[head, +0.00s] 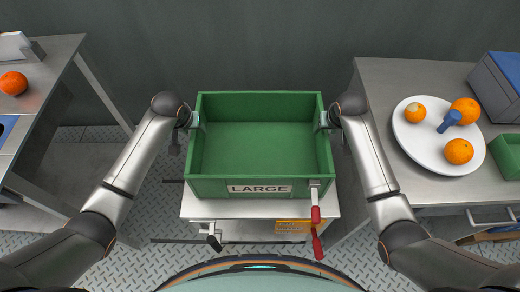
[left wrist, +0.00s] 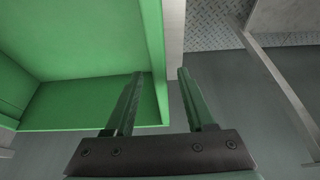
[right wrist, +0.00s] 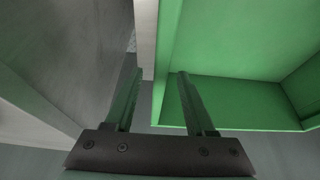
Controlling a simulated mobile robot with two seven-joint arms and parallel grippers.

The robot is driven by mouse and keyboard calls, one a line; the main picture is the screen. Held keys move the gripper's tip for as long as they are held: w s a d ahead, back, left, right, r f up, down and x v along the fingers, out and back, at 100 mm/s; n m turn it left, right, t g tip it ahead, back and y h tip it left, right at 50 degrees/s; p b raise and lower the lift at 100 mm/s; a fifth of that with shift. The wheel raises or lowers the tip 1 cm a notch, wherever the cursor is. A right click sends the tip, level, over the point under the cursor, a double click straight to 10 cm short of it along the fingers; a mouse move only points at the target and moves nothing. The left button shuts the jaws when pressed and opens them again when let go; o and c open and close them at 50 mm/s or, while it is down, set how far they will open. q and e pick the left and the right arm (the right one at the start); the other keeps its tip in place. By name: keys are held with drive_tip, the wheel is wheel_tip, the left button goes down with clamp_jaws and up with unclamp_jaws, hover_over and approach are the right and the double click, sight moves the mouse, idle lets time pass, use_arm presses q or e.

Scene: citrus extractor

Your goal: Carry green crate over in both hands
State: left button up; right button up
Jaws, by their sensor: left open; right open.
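The green crate (head: 262,190), labelled LARGE, is empty and sits upright on a small metal stand in the middle of the head view. My left gripper (head: 194,121) is at the crate's left wall. In the left wrist view its open fingers (left wrist: 160,95) have the crate wall (left wrist: 153,45) between them, one finger inside and one outside. My right gripper (head: 323,121) is at the right wall. In the right wrist view its open fingers (right wrist: 158,95) likewise stand on either side of the wall (right wrist: 166,40). Neither gripper is closed on it.
The metal stand (head: 260,208) has red-handled and dark levers at its front. A right table (head: 385,75) holds a white plate (head: 430,160) with oranges and a blue item, and another green container (head: 507,155). A left table (head: 50,55) holds an orange (head: 13,83).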

use_arm(q)
drive_tip(key=shift+w+f, duration=0.2)
drive_tip(key=shift+f, duration=0.35)
use_arm(e)
drive_tip(key=shift+w+f, duration=0.2)
drive_tip(key=shift+f, duration=0.3)
use_arm(q)
drive_tip(key=shift+c, duration=0.2)
use_arm(e)
drive_tip(key=shift+c, duration=0.2)
use_arm(q)
clamp_jaws()
use_arm(e)
clamp_jaws()
use_arm(q)
drive_tip(key=shift+r, duration=0.15)
use_arm(e)
drive_tip(key=shift+r, duration=0.1)
